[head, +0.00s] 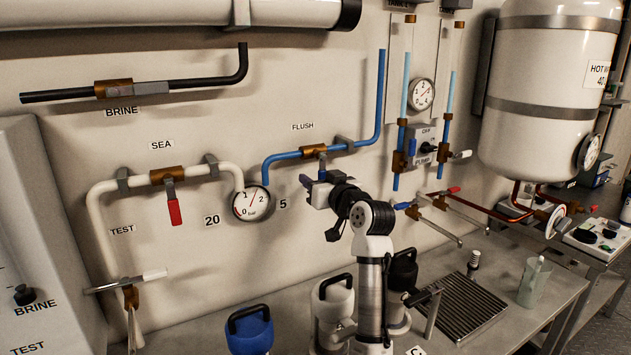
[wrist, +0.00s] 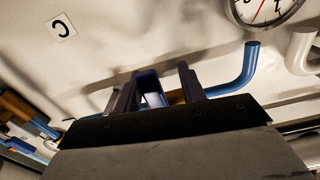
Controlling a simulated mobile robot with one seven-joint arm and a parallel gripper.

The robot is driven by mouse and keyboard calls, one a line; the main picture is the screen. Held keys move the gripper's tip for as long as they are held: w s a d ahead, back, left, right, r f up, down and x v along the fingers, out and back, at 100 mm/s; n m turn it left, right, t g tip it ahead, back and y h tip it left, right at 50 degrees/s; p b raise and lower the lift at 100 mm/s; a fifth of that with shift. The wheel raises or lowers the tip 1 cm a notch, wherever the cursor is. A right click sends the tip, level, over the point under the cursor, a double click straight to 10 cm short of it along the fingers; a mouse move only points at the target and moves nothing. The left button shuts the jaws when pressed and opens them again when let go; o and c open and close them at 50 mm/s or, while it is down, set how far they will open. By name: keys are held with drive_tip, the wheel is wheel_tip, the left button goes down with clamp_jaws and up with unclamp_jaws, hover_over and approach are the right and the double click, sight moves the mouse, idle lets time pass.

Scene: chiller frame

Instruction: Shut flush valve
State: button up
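The flush valve (head: 314,152) is a brass body on the blue pipe under the FLUSH label in the head view. Its blue handle (head: 322,164) points down from the body, and its lower part is hidden by my gripper (head: 313,181). In the wrist view, the blue handle (wrist: 148,86) shows between the two dark fingers of my gripper (wrist: 157,90). The fingers are apart, with a gap on the right side of the handle. The left finger is close to it; I cannot tell whether they touch. A bit of brass shows behind the right finger.
A round gauge (head: 250,203) hangs left of my gripper. The sea valve (head: 170,176) has a red handle pointing down. Capped canisters (head: 333,300) stand on the bench below my arm. A white tank (head: 545,90) is at the right.

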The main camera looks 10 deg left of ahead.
drive_tip(key=b+v, duration=0.4)
drive_tip(key=v, duration=0.9)
drive_tip(key=shift+s, duration=0.2)
drive_tip(key=shift+d+f, duration=0.1)
drive_tip(key=shift+d, duration=0.05)
